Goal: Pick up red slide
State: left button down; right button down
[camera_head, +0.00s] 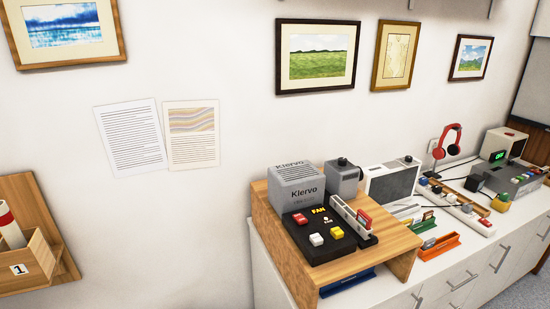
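Neither my left nor my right gripper is in view, and nothing touches the red piece.
The wooden riser (405,240) also bears a black FAN box (335,248) with coloured buttons and a grey Kiervo box (296,188). An orange holder (440,246), a long power strip (462,208) and red headphones (447,142) stand further right on the white cabinet.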

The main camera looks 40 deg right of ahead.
aim_at(363, 219)
jog(key=z, duration=1.8)
